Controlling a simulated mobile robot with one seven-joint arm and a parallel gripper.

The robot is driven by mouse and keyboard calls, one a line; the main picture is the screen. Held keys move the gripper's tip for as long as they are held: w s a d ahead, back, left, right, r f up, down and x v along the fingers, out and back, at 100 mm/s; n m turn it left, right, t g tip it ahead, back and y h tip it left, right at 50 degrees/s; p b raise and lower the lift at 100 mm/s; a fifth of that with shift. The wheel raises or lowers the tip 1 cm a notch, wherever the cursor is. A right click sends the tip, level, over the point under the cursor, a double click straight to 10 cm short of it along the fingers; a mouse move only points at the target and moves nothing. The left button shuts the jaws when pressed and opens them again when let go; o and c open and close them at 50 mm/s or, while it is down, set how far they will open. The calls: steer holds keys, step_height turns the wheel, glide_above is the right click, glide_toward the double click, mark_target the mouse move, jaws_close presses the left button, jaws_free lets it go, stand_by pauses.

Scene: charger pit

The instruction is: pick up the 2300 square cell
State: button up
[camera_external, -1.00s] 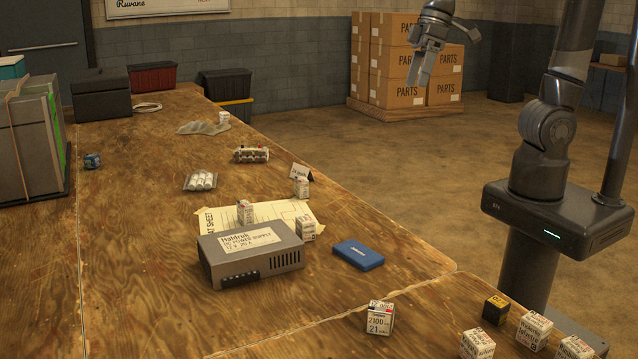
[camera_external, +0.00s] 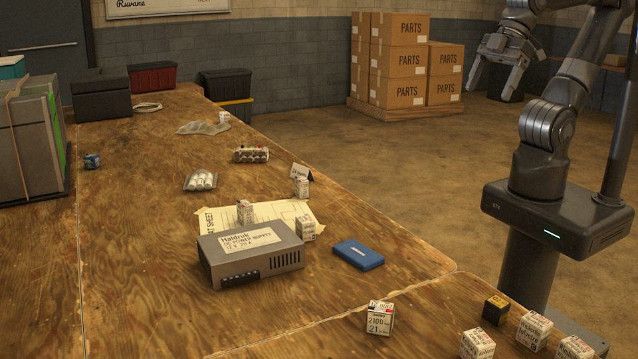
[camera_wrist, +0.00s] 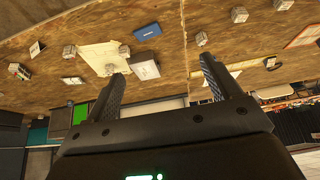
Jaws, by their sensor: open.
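Several small square white-labelled cells stand on the wooden table. The front one (camera_external: 380,318) seems to read 2100. Others stand by the paper sheet: one (camera_external: 245,212) behind the power supply, one (camera_external: 306,229) to its right, and one (camera_external: 301,187) by a small sign. More stand at the lower right, including one (camera_external: 477,345) and one (camera_external: 534,330). I cannot read 2300 on any of them. My gripper (camera_external: 490,92) is open and empty, high up, right of the cardboard boxes and away from the table. The wrist view shows its open fingers (camera_wrist: 165,68) and the table beyond.
A grey power supply (camera_external: 250,253) and a blue box (camera_external: 358,255) lie among the cells. A black-and-yellow block (camera_external: 496,307) stands near the right cells. The table's left front is clear.

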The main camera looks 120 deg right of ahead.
steer(key=c, duration=0.3)
steer(key=shift+c, duration=0.2)
